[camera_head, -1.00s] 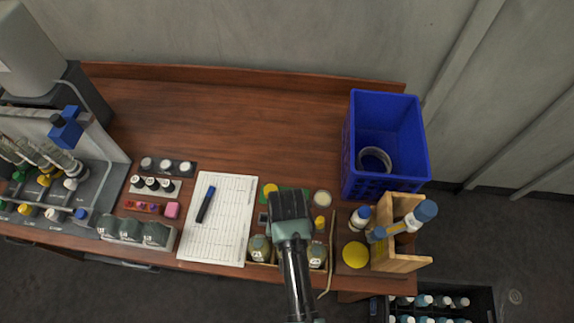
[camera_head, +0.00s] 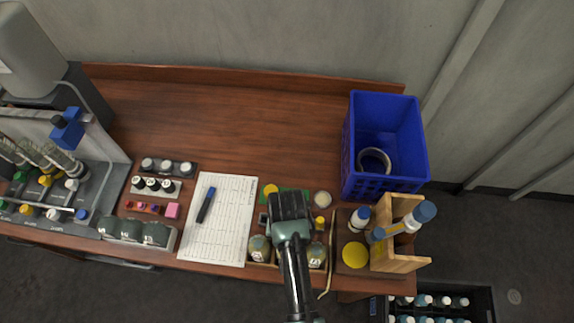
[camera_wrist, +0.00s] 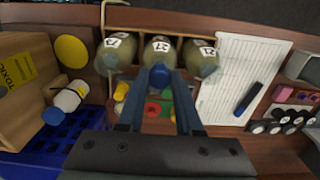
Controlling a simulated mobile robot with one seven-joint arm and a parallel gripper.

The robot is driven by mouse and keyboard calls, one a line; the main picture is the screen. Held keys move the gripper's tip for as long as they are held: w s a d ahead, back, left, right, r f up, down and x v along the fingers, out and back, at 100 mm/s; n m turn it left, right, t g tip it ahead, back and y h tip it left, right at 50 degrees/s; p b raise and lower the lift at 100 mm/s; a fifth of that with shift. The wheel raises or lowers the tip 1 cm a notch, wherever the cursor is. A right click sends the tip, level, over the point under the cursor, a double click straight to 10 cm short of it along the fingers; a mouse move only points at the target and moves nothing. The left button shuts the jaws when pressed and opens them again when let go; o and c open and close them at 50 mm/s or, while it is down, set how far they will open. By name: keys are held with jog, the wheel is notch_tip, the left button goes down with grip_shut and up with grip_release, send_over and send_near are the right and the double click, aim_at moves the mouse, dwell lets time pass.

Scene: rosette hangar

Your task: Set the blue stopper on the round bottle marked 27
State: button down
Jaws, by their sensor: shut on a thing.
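My gripper (camera_wrist: 158,98) is shut on the blue stopper (camera_wrist: 160,77), which shows between its fingertips in the wrist view. The stopper is over the neck end of the middle round bottle (camera_wrist: 160,58), whose label looks like 27. I cannot tell whether stopper and bottle touch. Similar round bottles stand on either side, a left one (camera_wrist: 114,55) and a right one (camera_wrist: 202,60); their small labels are hard to read surely. In the head view my gripper (camera_head: 289,200) hides the middle bottle and the stopper.
The bottles sit in a wooden rack (camera_wrist: 142,32). A blue crate (camera_head: 352,150), a white bottle with blue cap (camera_head: 358,219) and a wooden box (camera_head: 387,262) stand to the right. A paper sheet (camera_head: 232,215) with a marker (camera_head: 206,205) lies left. The back of the table is clear.

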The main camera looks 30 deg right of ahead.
jog(key=shift+f, duration=0.3)
dwell(0.5)
dwell(1.0)
jog(key=c, duration=0.5)
grip_release()
jog(key=shift+o, duration=0.3)
jog(key=o, duration=0.3)
jog(key=shift+o, duration=0.2)
jog(key=shift+r+p, duration=2.35)
jog(key=shift+r, duration=1.4)
